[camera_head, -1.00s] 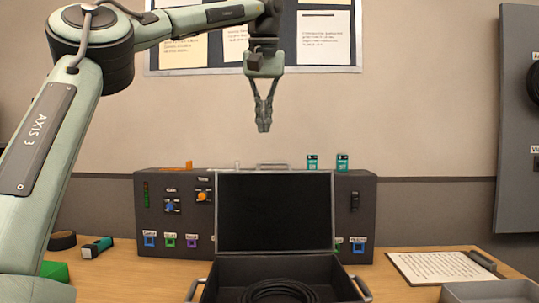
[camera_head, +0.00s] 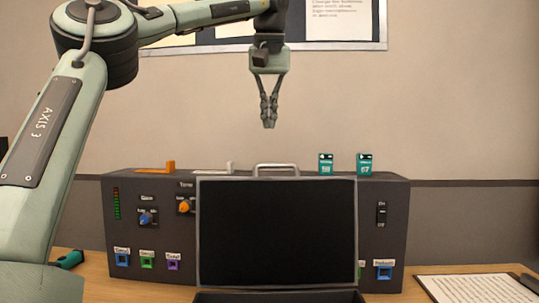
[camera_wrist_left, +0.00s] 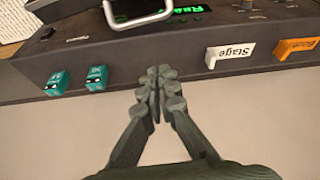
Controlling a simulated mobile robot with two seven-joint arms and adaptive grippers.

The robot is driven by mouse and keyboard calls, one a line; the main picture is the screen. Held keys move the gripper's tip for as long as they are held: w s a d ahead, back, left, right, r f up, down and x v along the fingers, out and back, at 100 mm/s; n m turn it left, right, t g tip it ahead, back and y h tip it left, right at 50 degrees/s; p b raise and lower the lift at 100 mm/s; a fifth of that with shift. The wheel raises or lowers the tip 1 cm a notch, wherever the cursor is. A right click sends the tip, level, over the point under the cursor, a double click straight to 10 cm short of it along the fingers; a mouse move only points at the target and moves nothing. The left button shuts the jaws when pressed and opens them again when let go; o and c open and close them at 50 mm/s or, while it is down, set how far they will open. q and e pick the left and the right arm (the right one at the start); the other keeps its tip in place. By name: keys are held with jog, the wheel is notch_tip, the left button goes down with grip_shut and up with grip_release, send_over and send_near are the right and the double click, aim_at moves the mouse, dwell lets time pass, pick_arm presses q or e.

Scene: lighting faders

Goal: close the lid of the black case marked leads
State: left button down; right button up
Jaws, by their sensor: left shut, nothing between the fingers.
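The black case's open lid (camera_head: 277,232) stands upright in the head view, its dark inner face toward me and a light rim around it. Only the top edge of the case body (camera_head: 280,297) shows at the bottom of the frame. No leads marking is visible. My left gripper (camera_head: 268,125) is shut and empty, pointing down, and appears above the lid with a gap between. In the left wrist view its closed fingertips (camera_wrist_left: 158,75) hang by the panel's edge. My right gripper is not in view.
Behind the lid is a grey control panel (camera_head: 150,263) with knobs and coloured sockets. A paper sheet (camera_head: 475,289) lies at right.

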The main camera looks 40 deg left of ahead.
pick_arm(q)
jog(key=x, duration=0.8)
jog(key=shift+f, duration=0.4)
jog(key=s+d, duration=0.2)
jog(key=shift+s+d+f, duration=0.15)
jog(key=shift+s+d, duration=0.15)
jog(key=shift+s, duration=0.05)
